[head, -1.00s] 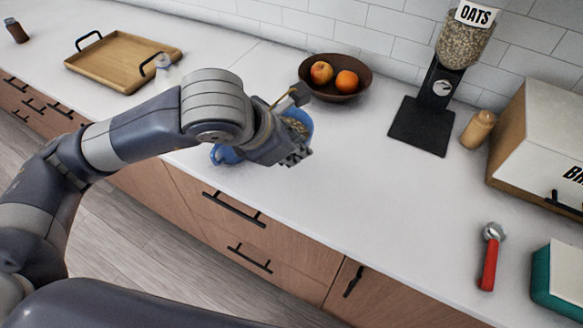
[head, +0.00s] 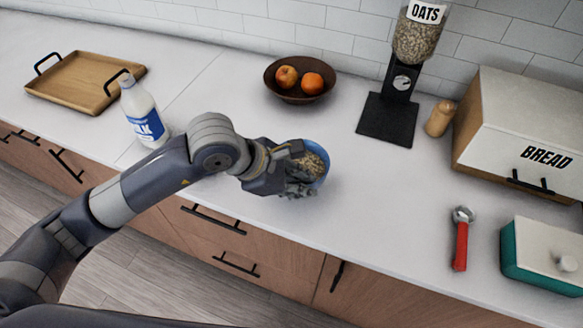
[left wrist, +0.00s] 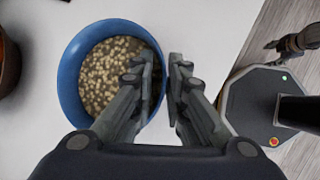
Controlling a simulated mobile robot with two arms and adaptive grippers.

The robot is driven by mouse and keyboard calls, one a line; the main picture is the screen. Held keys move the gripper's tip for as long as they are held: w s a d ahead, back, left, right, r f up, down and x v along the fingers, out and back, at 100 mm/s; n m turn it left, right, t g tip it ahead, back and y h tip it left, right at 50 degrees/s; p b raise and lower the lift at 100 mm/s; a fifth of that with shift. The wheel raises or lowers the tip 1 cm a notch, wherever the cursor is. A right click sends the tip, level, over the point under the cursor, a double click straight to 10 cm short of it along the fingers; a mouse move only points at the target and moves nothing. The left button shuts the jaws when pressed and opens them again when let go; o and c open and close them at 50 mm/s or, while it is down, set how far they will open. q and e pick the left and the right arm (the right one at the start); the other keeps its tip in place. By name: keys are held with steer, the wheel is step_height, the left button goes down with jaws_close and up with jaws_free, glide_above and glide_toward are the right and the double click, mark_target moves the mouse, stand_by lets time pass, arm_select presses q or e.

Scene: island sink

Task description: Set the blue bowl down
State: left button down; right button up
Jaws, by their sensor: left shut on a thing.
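The blue bowl (head: 324,176), with oats (head: 312,165) in it, is over the white counter, near its front edge. My left gripper (head: 300,182) is shut on the bowl's rim. In the left wrist view the blue bowl (left wrist: 68,84) is seen from above and looks about level. One finger of the left gripper (left wrist: 166,75) is inside the rim and the other is outside. I cannot tell whether the bowl's base touches the counter. A dark part that looks like my right gripper (left wrist: 285,44) shows small at the wrist view's upper right.
A brown fruit bowl (head: 300,95) stands behind the blue bowl. A milk bottle (head: 143,112) and wooden tray (head: 75,82) are left. The oats dispenser (head: 388,118), bread box (head: 520,115), red-handled tool (head: 461,240) and teal box (head: 540,268) are right. Counter right of the bowl is clear.

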arm_select(q)
steer(key=w, duration=0.1)
steer(key=w+a+p, duration=0.1)
steer(key=w, duration=0.1)
steer(key=w+a, duration=0.1)
steer(key=w, duration=0.1)
steer(key=shift+f, duration=0.15)
step_height(320, 180, down, 3)
steer(key=shift+r+p, duration=0.1)
steer(key=shift+p, duration=0.95)
steer(key=shift+f, duration=0.4)
steer(key=shift+f+b, duration=0.15)
steer(key=shift+b, duration=0.15)
steer(key=c, duration=1.6)
jaws_free()
steer(key=shift+s, duration=0.1)
